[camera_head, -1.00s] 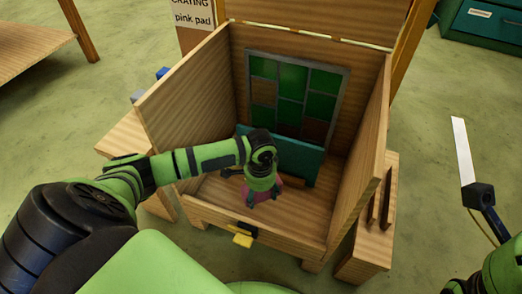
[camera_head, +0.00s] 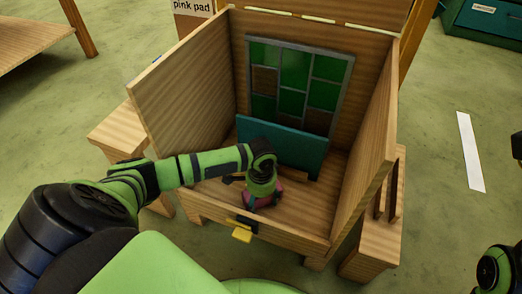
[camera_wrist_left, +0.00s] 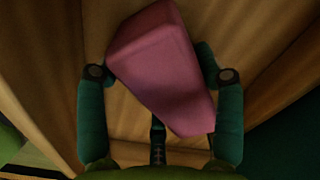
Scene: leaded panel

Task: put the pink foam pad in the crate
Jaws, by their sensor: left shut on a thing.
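The pink foam pad (camera_wrist_left: 165,68) is between the fingers of my left gripper (camera_wrist_left: 160,88) in the left wrist view, tilted there. In the head view my left gripper (camera_head: 262,200) points down inside the open wooden crate (camera_head: 180,85), and the pad (camera_head: 277,188) shows only as small pink parts around the fingers. The gripper is shut on the pad, low over the crate floor near the front. Whether the pad touches the floor cannot be told. My right gripper's fingers are not in view.
A green and brown leaded panel (camera_head: 296,85) leans on the crate's back wall, with a teal board (camera_head: 282,146) in front of it. A white strip (camera_head: 470,150) lies on the floor at right.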

